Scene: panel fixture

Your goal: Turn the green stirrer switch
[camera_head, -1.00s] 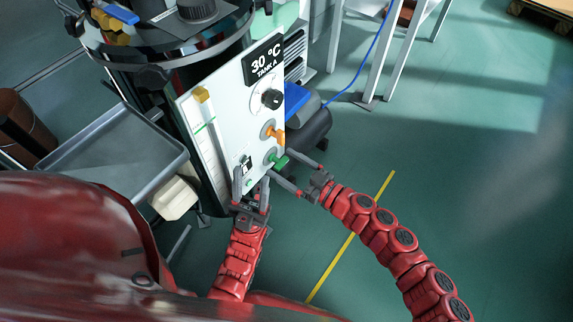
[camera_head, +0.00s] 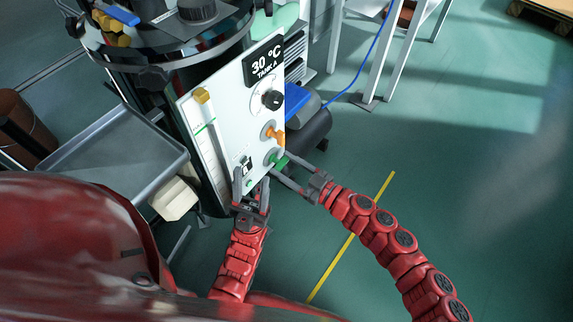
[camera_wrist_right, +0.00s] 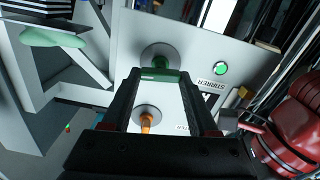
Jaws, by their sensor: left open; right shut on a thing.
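The green stirrer switch (camera_head: 281,161) sits low on the white panel (camera_head: 232,110), below the orange switch (camera_head: 273,133). My right gripper (camera_head: 285,168) is shut on the green switch, one finger to each side of it. In the right wrist view the green switch (camera_wrist_right: 160,74) lies between the ends of my right gripper's fingers (camera_wrist_right: 158,78), beside the "STIRRER" label (camera_wrist_right: 211,85). My left gripper (camera_head: 252,188) is open in front of the panel's lower left corner, by a small black-and-white rocker switch (camera_head: 246,164).
Above the switches are a black dial (camera_head: 272,99) and the "30 °C TANK A" display (camera_head: 264,62). A lit green button (camera_wrist_right: 220,69) shows in the right wrist view. A grey tray (camera_head: 115,155) stands left of the panel. Floor to the right is clear.

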